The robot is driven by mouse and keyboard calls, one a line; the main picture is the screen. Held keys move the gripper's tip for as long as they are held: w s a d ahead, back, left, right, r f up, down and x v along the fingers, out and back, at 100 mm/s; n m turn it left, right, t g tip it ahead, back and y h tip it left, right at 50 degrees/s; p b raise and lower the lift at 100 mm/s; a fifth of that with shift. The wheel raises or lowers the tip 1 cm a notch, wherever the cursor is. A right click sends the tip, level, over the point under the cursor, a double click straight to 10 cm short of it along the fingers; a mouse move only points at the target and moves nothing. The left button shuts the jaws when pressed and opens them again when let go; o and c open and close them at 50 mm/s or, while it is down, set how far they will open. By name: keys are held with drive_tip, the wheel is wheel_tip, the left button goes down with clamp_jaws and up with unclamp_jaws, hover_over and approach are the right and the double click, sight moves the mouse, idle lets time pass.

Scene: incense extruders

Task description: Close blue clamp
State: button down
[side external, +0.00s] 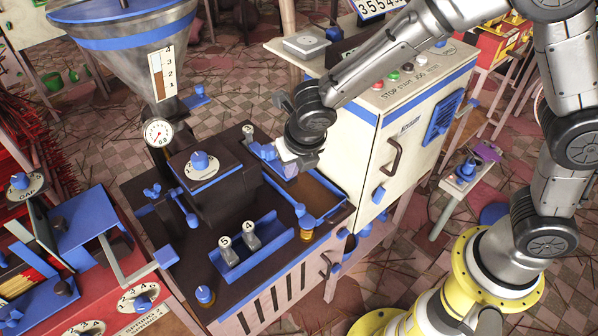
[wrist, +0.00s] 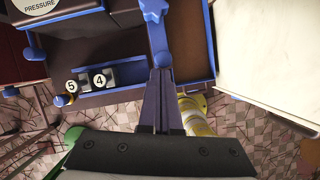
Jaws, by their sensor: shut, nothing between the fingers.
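A blue lever-like part (wrist: 157,38), which looks like the clamp, lies straight ahead of my fingertips in the wrist view. It has a pointed, star-like end at the top of the picture and runs along the brown tray. In the side external view, blue clamp parts (side external: 263,150) show beside my gripper (side external: 287,164), at the top right of the dark extruder. My gripper also shows in the wrist view (wrist: 161,76). Its fingers are together and empty, pointing at the near end of the blue part. I cannot tell whether they touch it, as the fingers cover that end.
The dark extruder (side external: 310,279) carries a blue tray (side external: 275,240) with blocks marked 5 and 4, and a block (side external: 201,170) with a blue knob. A white control cabinet (side external: 365,130) stands close on the right. A hopper (side external: 135,60) rises at the back left.

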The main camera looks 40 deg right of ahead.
drive_tip(key=shift+w, duration=0.2)
drive_tip(key=s+a+r, duration=0.2)
drive_tip(key=s+r, duration=0.6)
drive_tip(key=r, duration=0.1)
drive_tip(key=s+d+r+m+t, duration=0.1)
drive_tip(key=s+d+r+m, duration=0.1)
drive_tip(key=d+r+m, duration=0.45)
drive_tip(key=s+d+r+m, duration=0.1)
drive_tip(key=d+r+m, duration=0.2)
drive_tip(key=d, duration=0.7)
drive_tip(key=s+d+f+m, duration=0.1)
drive_tip(key=s+m, duration=0.5)
drive_tip(key=m, duration=0.5)
drive_tip(key=s+d+f+m+y, duration=0.1)
drive_tip(key=s+m, duration=0.5)
drive_tip(key=m, duration=0.6)
drive_tip(key=shift+s+d+f, duration=0.3)
drive_tip(key=shift+s+f, duration=0.05)
drive_tip(key=shift+f, duration=0.35)
